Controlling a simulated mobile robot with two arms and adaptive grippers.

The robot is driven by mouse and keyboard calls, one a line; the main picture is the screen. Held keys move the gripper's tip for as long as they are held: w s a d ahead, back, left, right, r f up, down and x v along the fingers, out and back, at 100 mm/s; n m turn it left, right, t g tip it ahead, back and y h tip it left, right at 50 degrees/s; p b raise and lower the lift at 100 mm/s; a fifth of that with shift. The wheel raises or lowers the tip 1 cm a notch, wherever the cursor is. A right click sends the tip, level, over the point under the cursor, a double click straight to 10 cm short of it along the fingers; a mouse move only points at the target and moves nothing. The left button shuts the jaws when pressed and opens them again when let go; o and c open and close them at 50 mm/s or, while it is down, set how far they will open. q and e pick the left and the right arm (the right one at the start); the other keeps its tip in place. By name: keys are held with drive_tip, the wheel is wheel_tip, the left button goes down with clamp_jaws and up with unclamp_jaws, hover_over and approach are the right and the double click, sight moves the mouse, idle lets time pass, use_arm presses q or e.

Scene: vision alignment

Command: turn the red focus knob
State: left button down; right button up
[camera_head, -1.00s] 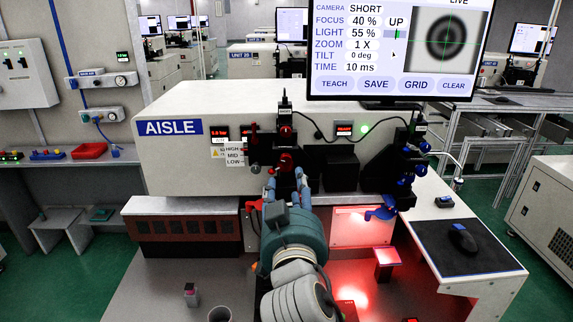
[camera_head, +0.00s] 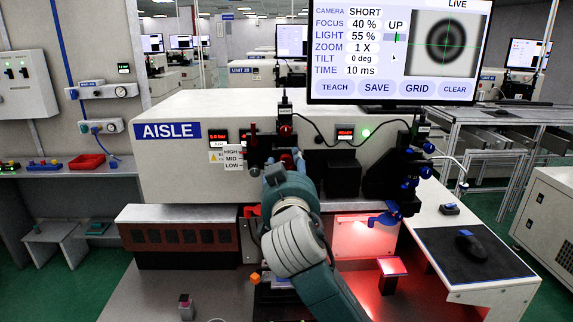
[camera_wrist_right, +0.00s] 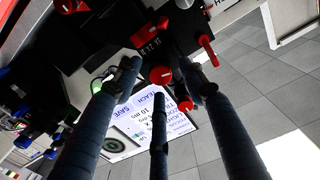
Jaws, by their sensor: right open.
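My right gripper (camera_head: 284,161) reaches up to the dark knob assembly on the front of the white machine, partly hidden by my own wrist. In the right wrist view its fingers (camera_wrist_right: 160,82) are spread open, with a red knob (camera_wrist_right: 160,75) ahead between the tips; I cannot tell whether they touch it. Another red knob (camera_wrist_right: 185,105) is close by. In the head view a red knob (camera_head: 286,131) shows above the gripper. No label marks which is the focus knob. The monitor (camera_head: 392,50) reads focus 40 %, with a dark blurred ring. My left gripper is out of view.
A red-handled lever (camera_head: 253,134) stands left of the gripper by the HIGH, MID, LOW label (camera_head: 232,160). Blue knobs (camera_head: 408,182) are on the right assembly. A mouse (camera_head: 468,242) lies on a dark pad at the right.

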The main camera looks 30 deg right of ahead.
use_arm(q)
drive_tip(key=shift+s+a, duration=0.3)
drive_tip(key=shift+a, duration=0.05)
use_arm(e)
drive_tip(key=shift+w, duration=0.1)
clamp_jaws()
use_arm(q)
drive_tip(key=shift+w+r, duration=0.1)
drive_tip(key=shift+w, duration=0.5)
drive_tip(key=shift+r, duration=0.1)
use_arm(e)
drive_tip(key=shift+r+n+p, duration=0.15)
drive_tip(key=shift+n+p, duration=0.75)
drive_tip(key=shift+n, duration=0.1)
drive_tip(key=n+p, duration=0.3)
drive_tip(key=n, duration=0.1)
use_arm(q)
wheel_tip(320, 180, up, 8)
drive_tip(key=p, duration=0.3)
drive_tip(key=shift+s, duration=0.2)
use_arm(e)
drive_tip(key=shift+n, duration=2)
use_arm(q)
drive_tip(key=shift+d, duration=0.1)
